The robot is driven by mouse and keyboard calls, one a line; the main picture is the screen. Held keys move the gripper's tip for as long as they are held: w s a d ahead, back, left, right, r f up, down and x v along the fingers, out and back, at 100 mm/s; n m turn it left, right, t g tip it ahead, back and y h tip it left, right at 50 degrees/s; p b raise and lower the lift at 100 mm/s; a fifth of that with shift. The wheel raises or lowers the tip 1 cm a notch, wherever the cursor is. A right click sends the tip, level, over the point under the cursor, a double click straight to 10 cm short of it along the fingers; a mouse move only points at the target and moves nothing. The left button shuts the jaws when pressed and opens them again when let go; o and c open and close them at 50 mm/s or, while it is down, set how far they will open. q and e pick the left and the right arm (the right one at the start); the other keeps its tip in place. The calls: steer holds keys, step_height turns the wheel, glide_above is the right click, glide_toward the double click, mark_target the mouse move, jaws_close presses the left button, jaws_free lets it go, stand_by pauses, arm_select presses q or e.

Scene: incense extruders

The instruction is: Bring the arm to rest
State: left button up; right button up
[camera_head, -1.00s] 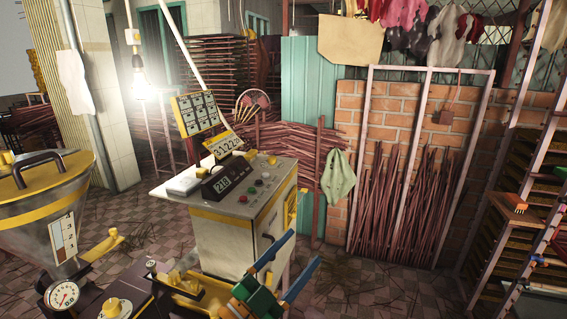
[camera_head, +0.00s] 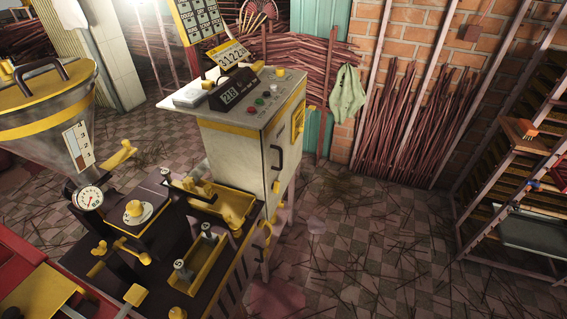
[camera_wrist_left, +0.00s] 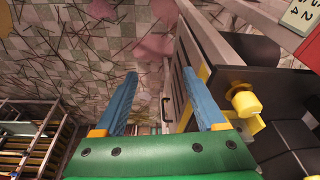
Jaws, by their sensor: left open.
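My left gripper (camera_wrist_left: 159,73) shows in the left wrist view with two blue fingers on a green base. The fingers are spread apart with nothing between them. Behind the gap lie the tiled floor (camera_wrist_left: 75,50) and the edge of the machine. A yellow knob (camera_wrist_left: 245,103) on a dark part of the machine is just right of the right finger. In the head view neither gripper shows.
The extruder with its metal hopper (camera_head: 45,110) and dark bench (camera_head: 150,215) fills the left of the head view. A control cabinet (camera_head: 240,150) stands behind it. A rack (camera_head: 515,165) stands at the right; the floor (camera_head: 370,260) between is open, with scattered sticks.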

arm_select(q)
steer(key=s+a+f+g, duration=0.2)
steer(key=s+f, duration=1.2)
steer(key=f, duration=0.4)
steer(key=shift+s+a+f, duration=0.15)
steer(key=shift+s+f, duration=0.1)
steer(key=shift+s, duration=0.05)
